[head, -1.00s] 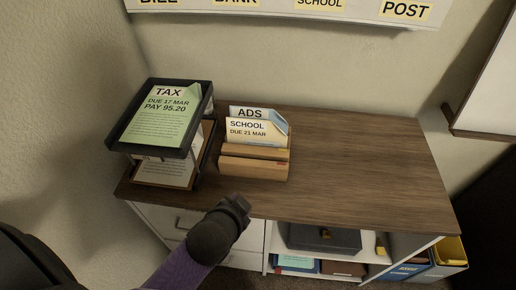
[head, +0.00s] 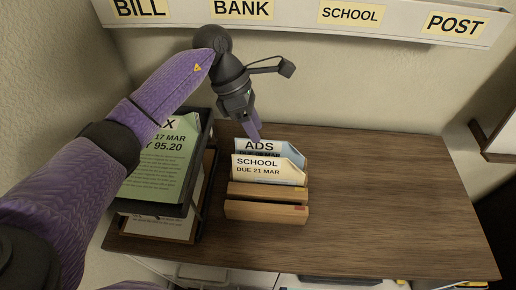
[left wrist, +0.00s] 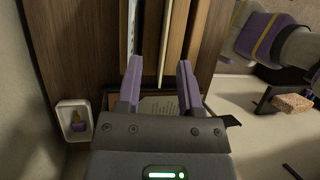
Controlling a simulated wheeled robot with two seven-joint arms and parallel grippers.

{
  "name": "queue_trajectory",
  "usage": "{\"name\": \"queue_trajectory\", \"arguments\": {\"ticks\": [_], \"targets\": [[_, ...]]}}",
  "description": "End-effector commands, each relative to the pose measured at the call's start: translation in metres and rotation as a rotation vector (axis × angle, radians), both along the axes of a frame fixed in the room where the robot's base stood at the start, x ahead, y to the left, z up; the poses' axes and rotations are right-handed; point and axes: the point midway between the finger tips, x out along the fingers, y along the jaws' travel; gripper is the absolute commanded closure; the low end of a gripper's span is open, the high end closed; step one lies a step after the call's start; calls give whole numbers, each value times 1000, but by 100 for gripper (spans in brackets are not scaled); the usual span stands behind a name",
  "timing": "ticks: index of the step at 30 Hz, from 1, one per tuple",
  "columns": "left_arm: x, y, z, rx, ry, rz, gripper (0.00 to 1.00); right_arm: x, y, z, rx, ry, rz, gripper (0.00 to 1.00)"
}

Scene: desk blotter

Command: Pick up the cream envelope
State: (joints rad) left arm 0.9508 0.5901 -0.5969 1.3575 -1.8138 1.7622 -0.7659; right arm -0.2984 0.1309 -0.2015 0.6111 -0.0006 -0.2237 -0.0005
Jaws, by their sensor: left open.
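The cream envelope (head: 266,169), marked SCHOOL and DUE 21 MAR, stands upright in the wooden holder (head: 266,212) on the desk. A blue-white envelope marked ADS (head: 258,146) stands behind it, partly hidden. My left gripper (head: 256,135) is above and behind the envelopes, pointing down. In the left wrist view its two purple fingers (left wrist: 160,82) are apart, with a thin cream edge (left wrist: 165,42) seen edge-on between them. I cannot tell whether the fingers touch it. My right gripper is not in view.
A black letter tray (head: 196,160) with a green tax paper (head: 160,168) stands left of the holder, close under my left arm. A labelled shelf (head: 300,17) runs along the wall behind. The wooden desk top (head: 390,200) is clear to the right.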

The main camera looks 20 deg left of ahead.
Motion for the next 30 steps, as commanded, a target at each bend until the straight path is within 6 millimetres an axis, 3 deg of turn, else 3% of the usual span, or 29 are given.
{"name": "queue_trajectory", "arguments": {"ticks": [5,9,15,23,24,30], "targets": [[-3,-4,-19,23,14,-7,53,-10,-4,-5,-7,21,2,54],[-7,-17,-48,21,15,-7,53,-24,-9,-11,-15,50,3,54],[-12,-35,-84,18,12,-7,53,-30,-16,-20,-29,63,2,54],[-12,-38,-89,20,9,-5,53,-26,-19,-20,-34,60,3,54],[-12,-38,-89,20,9,-5,55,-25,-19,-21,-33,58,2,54],[-12,-38,-89,19,9,-5,97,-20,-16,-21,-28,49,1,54]]}}
